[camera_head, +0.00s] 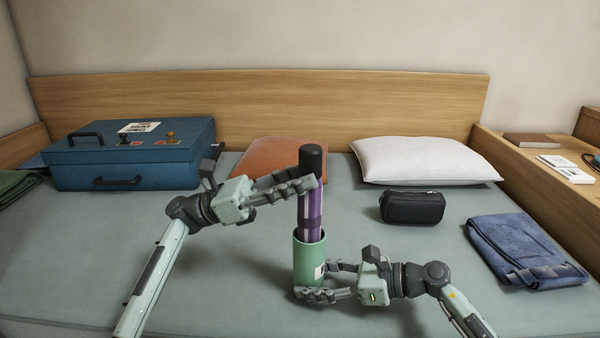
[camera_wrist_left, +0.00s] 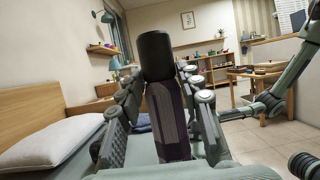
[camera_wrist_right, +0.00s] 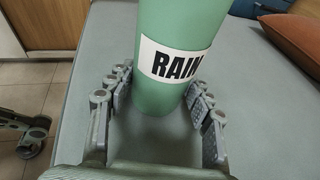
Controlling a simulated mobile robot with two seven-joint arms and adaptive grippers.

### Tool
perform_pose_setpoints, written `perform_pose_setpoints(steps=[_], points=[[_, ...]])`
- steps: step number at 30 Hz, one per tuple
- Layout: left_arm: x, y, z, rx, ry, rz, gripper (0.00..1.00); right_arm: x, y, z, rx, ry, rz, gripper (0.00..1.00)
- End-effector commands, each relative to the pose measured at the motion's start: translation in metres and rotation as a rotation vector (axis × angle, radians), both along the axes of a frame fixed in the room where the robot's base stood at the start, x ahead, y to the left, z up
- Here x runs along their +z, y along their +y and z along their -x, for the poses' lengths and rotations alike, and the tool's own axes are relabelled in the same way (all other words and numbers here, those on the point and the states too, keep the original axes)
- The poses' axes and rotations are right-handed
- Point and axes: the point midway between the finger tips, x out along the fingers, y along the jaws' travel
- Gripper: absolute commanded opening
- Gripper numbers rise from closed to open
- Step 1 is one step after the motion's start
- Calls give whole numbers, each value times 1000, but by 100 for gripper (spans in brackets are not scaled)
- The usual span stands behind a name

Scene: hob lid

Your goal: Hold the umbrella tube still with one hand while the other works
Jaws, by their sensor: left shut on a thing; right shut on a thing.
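A green umbrella tube (camera_head: 308,262) stands upright on the bed; its white label reading "RAIN" shows in the right wrist view (camera_wrist_right: 172,62). A purple umbrella (camera_head: 310,215) with a black handle (camera_head: 313,158) stands upright with its lower part hidden in the tube. My left gripper (camera_head: 311,184) is shut on the umbrella just below the handle; the umbrella also shows between the fingers in the left wrist view (camera_wrist_left: 168,118). My right gripper (camera_head: 318,281) is shut on the lower part of the tube, with a finger on each side in the right wrist view (camera_wrist_right: 158,98).
A blue suitcase (camera_head: 125,160) lies at the back left. An orange cushion (camera_head: 268,156) and a white pillow (camera_head: 420,160) lie along the headboard. A black pouch (camera_head: 412,207) and folded blue jeans (camera_head: 520,250) lie to the right. The bed's front left is clear.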

Motion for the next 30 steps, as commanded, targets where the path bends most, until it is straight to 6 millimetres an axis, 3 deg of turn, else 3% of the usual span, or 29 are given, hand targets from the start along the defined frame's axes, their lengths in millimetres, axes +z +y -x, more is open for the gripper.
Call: perform_pose_setpoints(steps=[30], points=[[-30, 0, 0, 0, -1, 2, 0, 0, 0, 0, 0, 0, 0, 29]])
